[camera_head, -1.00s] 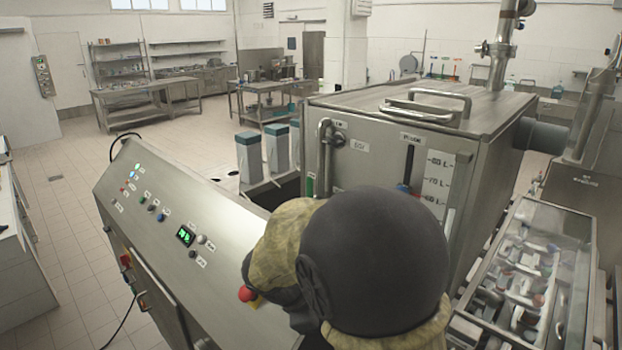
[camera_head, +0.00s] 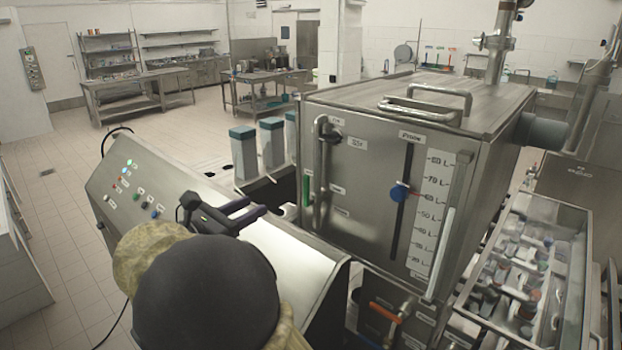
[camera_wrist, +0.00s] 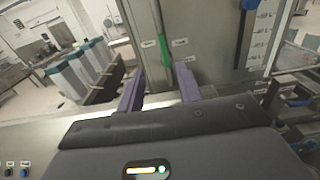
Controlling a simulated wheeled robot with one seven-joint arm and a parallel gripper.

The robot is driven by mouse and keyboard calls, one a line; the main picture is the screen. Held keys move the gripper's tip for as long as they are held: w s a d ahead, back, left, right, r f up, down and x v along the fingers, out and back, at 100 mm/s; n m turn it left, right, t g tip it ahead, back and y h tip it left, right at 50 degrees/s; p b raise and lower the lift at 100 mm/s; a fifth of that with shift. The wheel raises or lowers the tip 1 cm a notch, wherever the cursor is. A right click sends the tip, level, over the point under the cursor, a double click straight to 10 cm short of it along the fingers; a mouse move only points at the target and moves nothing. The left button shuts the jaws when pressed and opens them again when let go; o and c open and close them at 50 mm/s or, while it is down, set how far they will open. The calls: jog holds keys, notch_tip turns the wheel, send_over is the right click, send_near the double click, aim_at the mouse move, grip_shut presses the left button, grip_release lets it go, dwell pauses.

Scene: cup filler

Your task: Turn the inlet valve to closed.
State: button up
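A steel tank (camera_head: 350,180) carries a curved steel pipe (camera_head: 319,170) with a green upright handle (camera_head: 307,190) beside it. The green handle (camera_wrist: 166,58) also shows in the wrist view, ahead of and roughly between my fingers. An orange lever (camera_head: 385,312) sits on piping below the tank. The labels are too small to read, so I cannot tell which of these is the inlet valve. My gripper (camera_head: 243,211) is over the sloped control panel, left of the tank and apart from the green handle. In the wrist view my gripper (camera_wrist: 160,86) is open and empty.
The control panel (camera_head: 140,185) with buttons lies left of the tank. Teal-topped containers (camera_head: 243,153) stand behind it. A glass-topped case (camera_head: 530,255) stands at the right.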

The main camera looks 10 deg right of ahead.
aim_at(304, 180)
jog(key=p+x, duration=0.6)
jog(key=x, duration=1)
jog(key=shift+w+d+r, duration=0.1)
jog(key=shift+d, duration=0.15)
jog(key=shift+w+d, duration=0.25)
jog(key=shift+d, duration=0.1)
jog(key=shift+c, duration=0.2)
